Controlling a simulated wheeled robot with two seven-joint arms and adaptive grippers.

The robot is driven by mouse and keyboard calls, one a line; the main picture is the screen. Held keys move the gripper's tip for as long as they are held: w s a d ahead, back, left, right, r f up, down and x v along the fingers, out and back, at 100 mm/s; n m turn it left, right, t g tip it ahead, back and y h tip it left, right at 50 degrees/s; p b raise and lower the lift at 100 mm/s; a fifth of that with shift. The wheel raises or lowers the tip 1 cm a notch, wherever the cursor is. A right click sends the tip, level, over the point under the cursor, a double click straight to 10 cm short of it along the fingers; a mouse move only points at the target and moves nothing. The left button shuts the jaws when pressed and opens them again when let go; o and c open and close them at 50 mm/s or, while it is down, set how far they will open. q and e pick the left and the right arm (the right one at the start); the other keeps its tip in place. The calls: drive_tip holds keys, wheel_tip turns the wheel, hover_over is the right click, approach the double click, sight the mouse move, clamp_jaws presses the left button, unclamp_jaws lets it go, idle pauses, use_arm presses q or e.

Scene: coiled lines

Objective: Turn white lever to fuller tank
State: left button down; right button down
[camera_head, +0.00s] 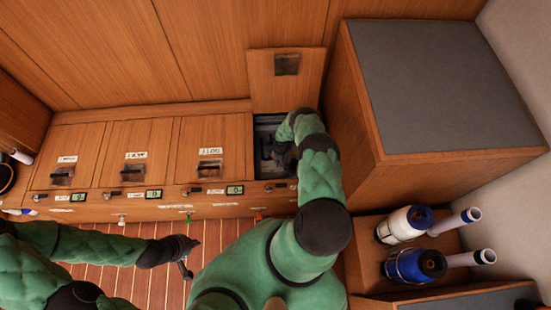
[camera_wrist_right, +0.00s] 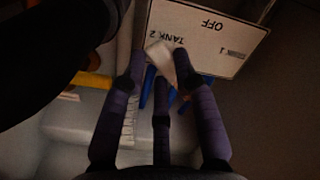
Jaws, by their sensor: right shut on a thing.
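The white lever (camera_wrist_right: 162,62) shows in the right wrist view, just below a white label plate (camera_wrist_right: 208,30) that reads OFF, TANK 1 and TANK 2 upside down. The lever's upper end lies by the TANK 2 text. My right gripper (camera_wrist_right: 160,75) is shut on the lever, its dark fingers on both sides of it. In the head view my right gripper (camera_head: 283,155) reaches into the open compartment (camera_head: 264,128) and its fingertips are mostly hidden. My left gripper (camera_head: 188,258) is empty above the slatted floor, its fingers spread. Which tank is fuller cannot be read.
The compartment's hatch lid (camera_head: 286,78) stands raised behind. Closed hatches (camera_head: 136,155) with small displays (camera_head: 153,194) lie to the left. A tall grey-topped cabinet (camera_head: 440,85) borders my right arm. White and blue winches (camera_head: 412,265) sit at the lower right. Blue and yellow parts (camera_wrist_right: 92,80) show near the lever.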

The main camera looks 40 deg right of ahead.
idle(0.3)
drive_tip(key=c, duration=0.9)
unclamp_jaws()
drive_tip(key=shift+c, duration=0.2)
wheel_tip(320, 180, up, 12)
idle(0.3)
